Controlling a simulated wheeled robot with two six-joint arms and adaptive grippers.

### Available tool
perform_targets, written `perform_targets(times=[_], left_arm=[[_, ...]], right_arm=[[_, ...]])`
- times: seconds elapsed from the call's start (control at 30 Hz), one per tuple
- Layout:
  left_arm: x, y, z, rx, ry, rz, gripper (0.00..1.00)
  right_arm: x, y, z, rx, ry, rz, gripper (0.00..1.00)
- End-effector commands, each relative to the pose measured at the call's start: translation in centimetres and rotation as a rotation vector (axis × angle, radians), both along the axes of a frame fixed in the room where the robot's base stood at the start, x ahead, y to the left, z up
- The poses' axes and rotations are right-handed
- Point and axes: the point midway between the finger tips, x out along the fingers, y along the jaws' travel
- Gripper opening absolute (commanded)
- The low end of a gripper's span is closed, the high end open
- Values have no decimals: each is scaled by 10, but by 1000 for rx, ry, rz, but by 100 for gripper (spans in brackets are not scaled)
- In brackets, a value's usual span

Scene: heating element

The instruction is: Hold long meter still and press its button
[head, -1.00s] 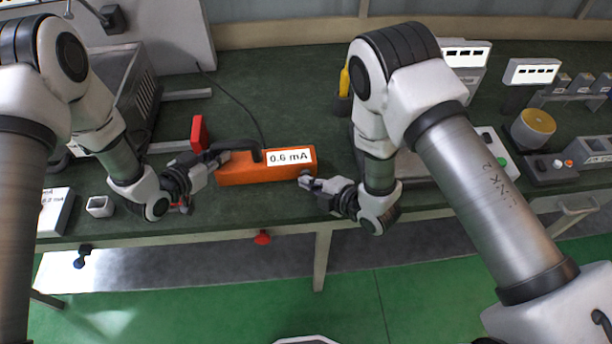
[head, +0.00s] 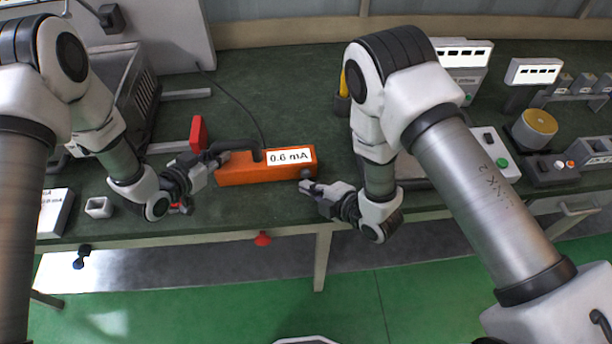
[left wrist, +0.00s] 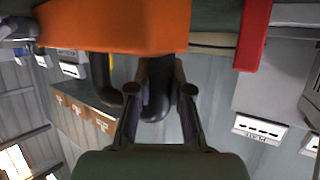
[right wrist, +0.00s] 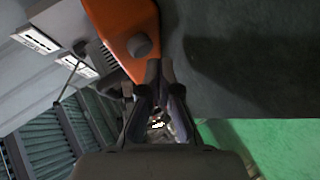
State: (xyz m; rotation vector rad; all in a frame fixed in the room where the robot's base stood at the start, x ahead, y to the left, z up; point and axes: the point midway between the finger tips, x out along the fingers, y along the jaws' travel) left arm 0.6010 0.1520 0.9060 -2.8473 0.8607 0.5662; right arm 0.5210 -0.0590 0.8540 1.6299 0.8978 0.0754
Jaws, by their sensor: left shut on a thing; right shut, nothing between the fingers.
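The long meter (head: 240,170) is an orange bar lying on the green bench, with a white display reading 0.6 mA. A dark handle (head: 236,146) rises at its left part. My left gripper (head: 217,156) is shut on this handle; the left wrist view shows the dark handle (left wrist: 155,100) between the fingers (left wrist: 160,90), below the orange body (left wrist: 115,25). A dark round button (head: 306,172) is on the meter's right end. My right gripper (head: 304,186) is shut and empty, just in front of the button. In the right wrist view its tips (right wrist: 160,66) are beside the grey button (right wrist: 140,45), seemingly apart.
A red block (head: 198,133) stands behind my left gripper. A small white square cup (head: 99,207) is at the front left. A black cable (head: 238,105) runs back from the meter. A box with a green button (head: 496,150) is to the right. The bench's front edge is close.

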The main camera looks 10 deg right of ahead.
Motion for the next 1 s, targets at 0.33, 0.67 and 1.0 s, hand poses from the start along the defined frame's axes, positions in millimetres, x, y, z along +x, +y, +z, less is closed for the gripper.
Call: perform_targets(times=[0.33, 0.67, 1.0], left_arm=[[0, 0, 0, 0, 0, 0, 0], [0, 0, 0, 0, 0, 0, 0], [0, 0, 0, 1, 1, 0, 0]], right_arm=[[-27, 0, -1, -1, 5, 1, 0], [-51, 0, -1, 0, 4, 0, 0], [-51, 0, -1, 0, 4, 0, 0]])
